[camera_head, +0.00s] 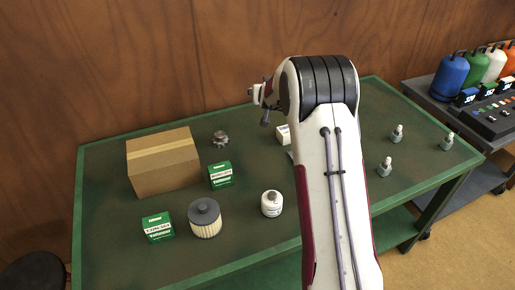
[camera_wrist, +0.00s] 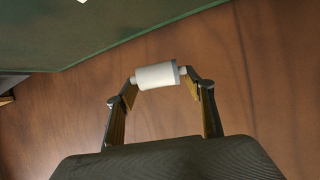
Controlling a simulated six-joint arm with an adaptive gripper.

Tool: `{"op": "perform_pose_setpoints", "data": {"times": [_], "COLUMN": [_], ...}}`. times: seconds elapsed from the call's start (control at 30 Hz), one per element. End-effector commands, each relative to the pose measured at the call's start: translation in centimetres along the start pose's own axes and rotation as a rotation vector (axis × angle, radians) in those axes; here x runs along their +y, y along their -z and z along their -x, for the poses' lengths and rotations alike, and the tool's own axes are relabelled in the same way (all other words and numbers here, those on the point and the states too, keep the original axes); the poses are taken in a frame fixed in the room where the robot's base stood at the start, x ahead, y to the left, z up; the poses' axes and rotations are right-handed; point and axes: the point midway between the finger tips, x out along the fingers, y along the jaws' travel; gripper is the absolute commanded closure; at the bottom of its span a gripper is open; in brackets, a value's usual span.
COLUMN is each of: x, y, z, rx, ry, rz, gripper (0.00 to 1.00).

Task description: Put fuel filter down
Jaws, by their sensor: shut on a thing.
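The fuel filter (camera_wrist: 157,76), a small white cylinder with a narrow stub at each end, is held crosswise between the fingertips of my gripper (camera_wrist: 160,79) in the wrist view. The gripper is shut on it by its two ends. In the head view my arm hides much of the gripper; the wrist end shows at the arm's left, above the back part of the green table (camera_head: 245,240). In the wrist view, wood-coloured wall lies behind the filter, with the table edge at the top, so the filter is held clear of the tabletop.
On the table stand a cardboard box (camera_head: 162,165), green-white boxes (camera_head: 158,227) (camera_head: 220,175), a dark-capped filter (camera_head: 205,222), a white canister (camera_head: 272,204), a metal gear part (camera_head: 220,139) and small bottles (camera_head: 385,167). A cart with coloured cylinders (camera_head: 451,76) stands right.

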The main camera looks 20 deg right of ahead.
Motion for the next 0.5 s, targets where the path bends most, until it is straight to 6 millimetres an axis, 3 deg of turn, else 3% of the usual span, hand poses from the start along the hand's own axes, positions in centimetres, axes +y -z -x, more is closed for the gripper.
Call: {"op": "perform_pose_setpoints", "data": {"times": [0.5], "x": [-1.2], "y": [-1.9], "z": [0.2], "rx": [-0.001], "ry": [0.077], "rz": [0.043], "gripper": [0.64]}}
